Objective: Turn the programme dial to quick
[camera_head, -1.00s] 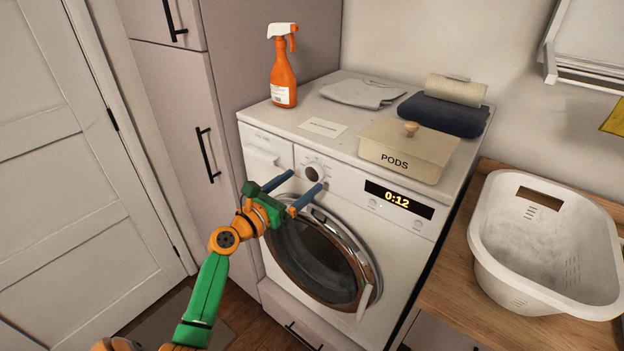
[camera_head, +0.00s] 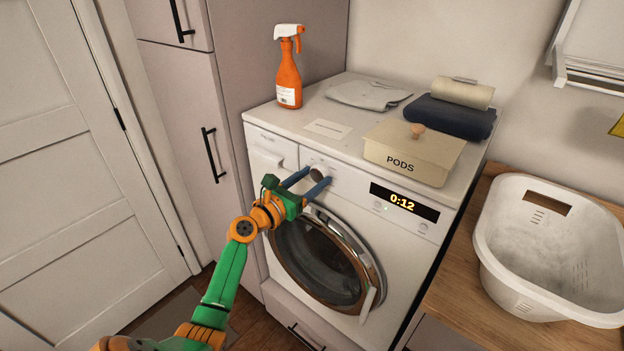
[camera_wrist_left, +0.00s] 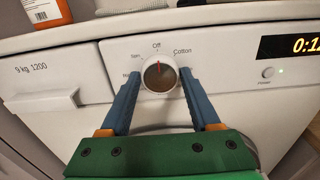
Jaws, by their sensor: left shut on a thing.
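The programme dial (camera_wrist_left: 160,76) is a round dark knob on the washing machine's front panel, with a red pointer mark aimed up at "Off". "Cotton" stands to its upper right; labels on its left are partly hidden by a finger. My left gripper (camera_wrist_left: 160,80) is shut on the dial, one blue finger on each side of it. In the head view, the left gripper (camera_head: 314,178) reaches the dial at the top of the washing machine (camera_head: 408,228). The lit display (camera_head: 404,202) reads 0:12. My right gripper is not in view.
On the machine's top stand an orange spray bottle (camera_head: 288,75), a PODS box (camera_head: 412,152), a grey cloth (camera_head: 366,95) and a dark folded towel (camera_head: 448,115). A white basket (camera_head: 505,275) stands on the wooden counter at right. The round door (camera_head: 325,262) is below the gripper.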

